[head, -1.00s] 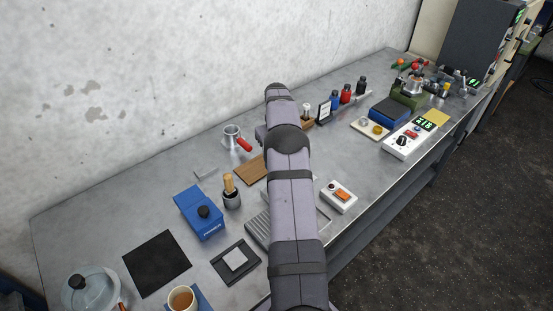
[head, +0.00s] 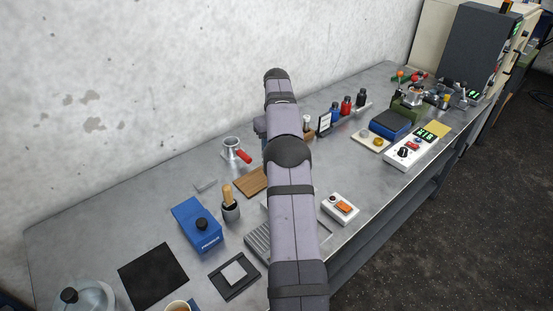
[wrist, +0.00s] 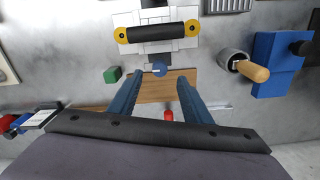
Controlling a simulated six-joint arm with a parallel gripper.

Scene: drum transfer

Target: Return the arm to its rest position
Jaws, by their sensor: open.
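My arm crosses the middle of the head view, and its gripper is mostly hidden behind the arm links. In the wrist view my gripper (wrist: 160,97) shows two blue fingers, spread apart with nothing between them. They are above the bench, over a wooden board (wrist: 150,88). A black drum (wrist: 157,33) with yellow ends lies on a pale slotted fixture beyond the fingertips, clear of them. The drum is hidden behind my arm in the head view.
Near the board are a metal cup with a red handle (head: 233,150), a blue box (head: 197,225) and a wooden-handled tool in a holder (head: 230,203). A white switch box (head: 340,209) stands right of my arm. The wall (head: 180,70) rises behind the bench.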

